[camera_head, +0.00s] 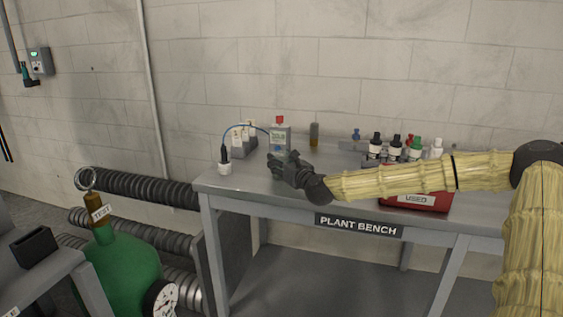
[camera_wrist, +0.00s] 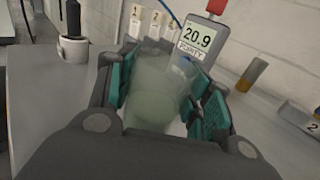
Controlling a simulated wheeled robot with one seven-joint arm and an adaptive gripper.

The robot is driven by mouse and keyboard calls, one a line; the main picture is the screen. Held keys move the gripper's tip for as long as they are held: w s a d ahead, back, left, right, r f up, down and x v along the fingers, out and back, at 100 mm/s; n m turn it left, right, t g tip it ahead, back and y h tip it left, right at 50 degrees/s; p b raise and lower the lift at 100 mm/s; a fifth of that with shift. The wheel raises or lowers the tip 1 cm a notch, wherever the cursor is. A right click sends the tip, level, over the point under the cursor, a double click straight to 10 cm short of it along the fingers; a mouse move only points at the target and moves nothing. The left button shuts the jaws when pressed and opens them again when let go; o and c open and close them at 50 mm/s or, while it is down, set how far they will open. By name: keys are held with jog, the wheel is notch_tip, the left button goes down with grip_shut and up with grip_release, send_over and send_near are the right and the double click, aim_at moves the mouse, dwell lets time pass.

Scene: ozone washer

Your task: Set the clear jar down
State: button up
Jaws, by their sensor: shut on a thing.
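The clear jar (camera_wrist: 160,88) is a pale, see-through vessel in the wrist view, between the teal-padded fingers of my gripper (camera_wrist: 163,92). My gripper is shut on it, with a finger pad on each side. In the head view my gripper (camera_head: 283,163) is over the left part of the grey bench (camera_head: 245,183), labelled PLANT BENCH. The jar cannot be made out there. I cannot tell whether the jar's base touches the bench top.
A purity meter (camera_head: 280,136) reading 20.9 in the wrist view stands behind my gripper. Numbered holders (camera_head: 240,141) and a black-and-white probe (camera_head: 224,160) stand to its left. An amber vial (camera_head: 314,134) is behind; several bottles (camera_head: 395,149) and a red USED bin (camera_head: 418,202) are right.

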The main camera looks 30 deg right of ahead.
jog(key=shift+f, duration=0.15)
jog(key=o, duration=1.2)
jog(key=shift+r, duration=0.2)
jog(key=shift+s, duration=0.55)
jog(key=s, duration=0.3)
jog(key=s+p, duration=0.1)
jog(key=s, duration=0.2)
jog(key=shift+s+a, duration=0.2)
jog(key=shift+s, duration=0.1)
jog(key=shift+s+a+p, duration=0.2)
jog(key=shift+s+p, duration=0.45)
jog(key=shift+s, duration=1.5)
